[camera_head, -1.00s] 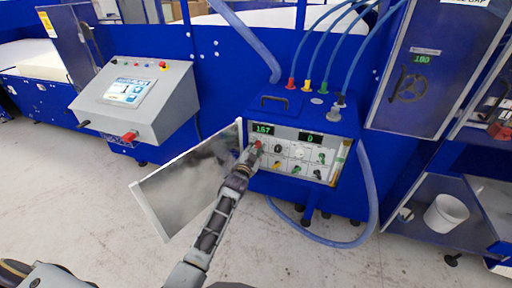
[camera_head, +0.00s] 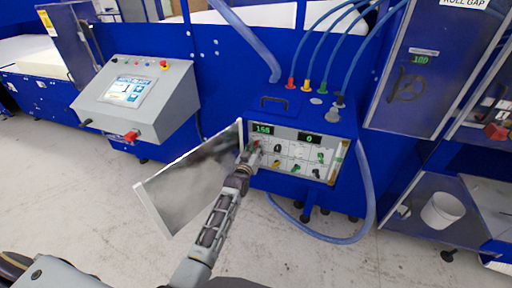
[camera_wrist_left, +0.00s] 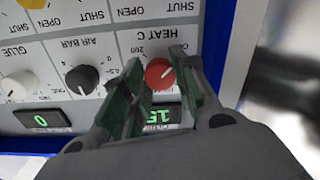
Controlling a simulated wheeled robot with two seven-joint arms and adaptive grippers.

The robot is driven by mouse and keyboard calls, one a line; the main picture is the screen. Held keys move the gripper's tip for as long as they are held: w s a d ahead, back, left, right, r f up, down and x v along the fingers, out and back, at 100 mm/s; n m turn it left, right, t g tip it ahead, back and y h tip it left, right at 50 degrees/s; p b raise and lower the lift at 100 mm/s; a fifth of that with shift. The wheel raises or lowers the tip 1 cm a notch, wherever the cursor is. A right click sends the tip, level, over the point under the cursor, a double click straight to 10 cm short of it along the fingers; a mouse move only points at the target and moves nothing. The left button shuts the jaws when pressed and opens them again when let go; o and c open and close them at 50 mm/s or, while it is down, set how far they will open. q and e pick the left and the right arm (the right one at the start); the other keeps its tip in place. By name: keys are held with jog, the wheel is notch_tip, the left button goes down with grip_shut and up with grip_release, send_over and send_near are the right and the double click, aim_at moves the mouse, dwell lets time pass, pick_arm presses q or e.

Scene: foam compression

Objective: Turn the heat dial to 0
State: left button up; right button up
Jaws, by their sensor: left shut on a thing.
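The red heat dial (camera_wrist_left: 159,74), labelled HEAT C, sits on the white front panel (camera_head: 297,143) of a blue control box. In the left wrist view it lies between the two fingers of my left gripper (camera_wrist_left: 156,60). In the head view my left gripper (camera_head: 254,147) is at the panel's left side and mostly covers the dial. It is shut on the dial. The green heat display (camera_head: 262,129) above the dial shows a number in the 150s or 160s, too small to read surely. The dial's pointer is unclear. My right gripper is not in view.
The black air bar knob (camera_wrist_left: 82,79) and the white glue knob (camera_wrist_left: 19,86) are beside the dial. An open panel door (camera_head: 190,180) hangs left of the box. A blue hose (camera_head: 368,195) loops at its right. A grey touchscreen console (camera_head: 137,98) stands further left.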

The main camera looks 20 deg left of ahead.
pick_arm(q)
jog(key=shift+f, duration=0.25)
jog(key=shift+c, duration=0.2)
jog(key=o, duration=0.8)
jog(key=shift+r, duration=0.1)
jog(key=shift+s, duration=0.2)
jog(key=s, duration=1.1)
jog(key=shift+s+a, duration=0.15)
jog(key=shift+s, duration=0.2)
dwell(0.3)
